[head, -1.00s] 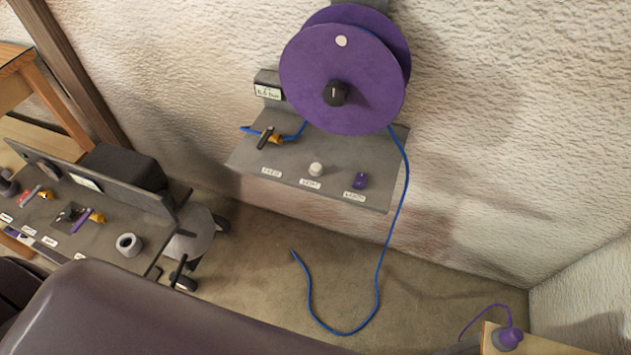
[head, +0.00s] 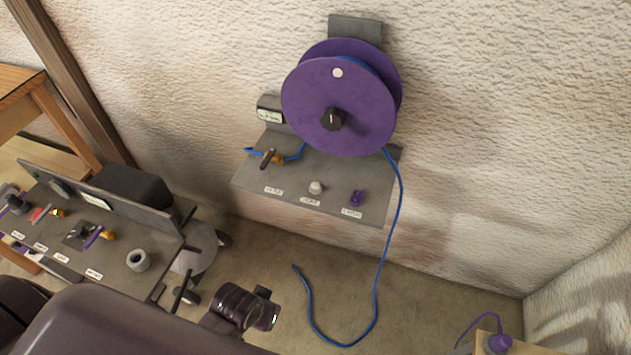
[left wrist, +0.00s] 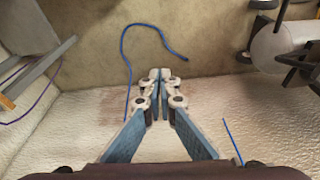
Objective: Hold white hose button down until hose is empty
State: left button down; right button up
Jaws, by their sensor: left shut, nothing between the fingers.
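A white button (head: 316,187) stands on the grey shelf panel (head: 250,180) below a purple hose reel (head: 335,100) on the wall. The blue hose (head: 398,215) hangs from the reel's right side, and its free end lies curved on the floor. My right gripper is not in view.
A purple button (head: 356,198) sits right of the white one. A grey bench (head: 115,255) with valves and a grey ring stands at left. A wooden box (head: 487,340) with a purple plug is at lower right.

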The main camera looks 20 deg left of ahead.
pick_arm(q)
jog(key=w+r+n+t+p, duration=0.1)
jog(key=w+r+n, duration=0.1)
jog(key=w+r, duration=0.5)
notch_tip(320, 180, up, 11)
jog(key=n+t+h, duration=0.4)
jog(key=n, duration=1.7)
send_over(314, 187)
jog(key=shift+p, duration=0.4)
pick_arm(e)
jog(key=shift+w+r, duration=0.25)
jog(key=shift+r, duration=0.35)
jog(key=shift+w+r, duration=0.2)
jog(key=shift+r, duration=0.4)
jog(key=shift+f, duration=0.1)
pick_arm(q)
notch_tip(314, 187, down, 7)
jog(key=b, duration=0.9)
jog(key=shift+f, duration=0.85)
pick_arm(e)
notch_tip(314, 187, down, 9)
